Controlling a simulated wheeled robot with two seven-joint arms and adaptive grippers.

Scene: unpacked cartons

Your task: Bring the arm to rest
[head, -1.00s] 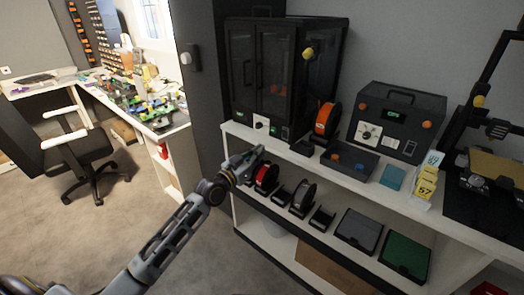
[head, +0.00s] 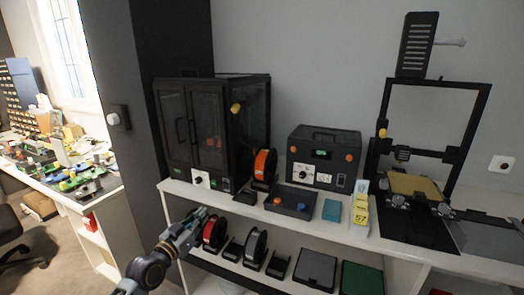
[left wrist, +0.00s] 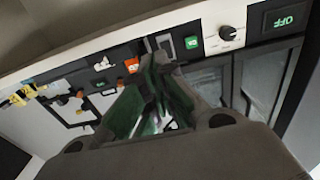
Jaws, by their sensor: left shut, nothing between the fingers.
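My left gripper (head: 194,222) is shut and empty in the head view. It is in front of the white bench's left end, just left of the red spool. In the left wrist view my left gripper (left wrist: 152,85) shows its fingers close together, with the bench edge and the black cabinet beyond them. My left arm comes in from the bottom left of the head view. My right gripper does not show in either view.
A white bench (head: 345,243) holds a black cabinet (head: 186,125), an orange spool (head: 264,166), a grey box (head: 323,158) and a printer (head: 413,188). A red spool (head: 214,233) and a grey spool (head: 255,246) stand on the lower shelf. A cluttered table (head: 62,195) stands left.

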